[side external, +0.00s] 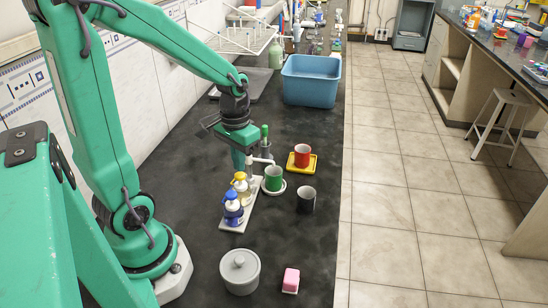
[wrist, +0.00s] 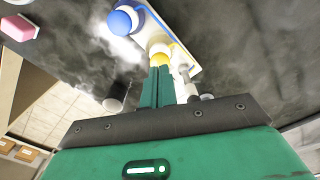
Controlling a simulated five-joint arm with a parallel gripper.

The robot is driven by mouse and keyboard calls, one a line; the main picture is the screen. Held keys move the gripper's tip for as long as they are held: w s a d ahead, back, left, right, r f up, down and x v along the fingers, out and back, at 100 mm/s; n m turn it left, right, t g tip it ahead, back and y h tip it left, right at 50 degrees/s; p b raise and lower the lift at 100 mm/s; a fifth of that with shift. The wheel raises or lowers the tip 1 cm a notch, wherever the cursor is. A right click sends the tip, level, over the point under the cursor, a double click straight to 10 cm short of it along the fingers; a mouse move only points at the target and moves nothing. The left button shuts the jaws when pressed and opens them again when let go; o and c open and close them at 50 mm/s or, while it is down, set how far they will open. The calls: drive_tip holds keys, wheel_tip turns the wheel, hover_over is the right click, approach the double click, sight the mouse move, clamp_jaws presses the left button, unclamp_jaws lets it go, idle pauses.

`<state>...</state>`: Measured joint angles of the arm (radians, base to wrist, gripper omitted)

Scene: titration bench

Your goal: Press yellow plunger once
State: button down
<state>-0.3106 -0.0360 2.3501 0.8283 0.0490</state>
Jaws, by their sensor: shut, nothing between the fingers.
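My gripper (side external: 238,168) points down over the rack's far part, close to the yellow plunger. Its green fingers (wrist: 160,68) are together and hold nothing. Whether they touch the plunger I cannot tell.
A green mug (side external: 274,178) on a white saucer, a black mug (side external: 306,201) and a red mug (side external: 302,155) on a yellow tray stand right of the rack. A grey lidded pot (side external: 240,272) and a pink block (side external: 290,280) are in front. A blue bin (side external: 312,82) stands behind.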

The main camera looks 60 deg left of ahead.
drive_tip(key=shift+r, duration=0.15)
idle(0.5)
drive_tip(key=shift+r, duration=2.9)
drive_tip(key=shift+d, duration=0.1)
drive_tip(key=s+d+r+m+t, duration=0.3)
drive_tip(key=s+d+r+t, duration=0.2)
drive_tip(key=d, duration=0.3)
drive_tip(key=shift+d+r+t, duration=0.3)
drive_tip(key=shift+r, duration=0.55)
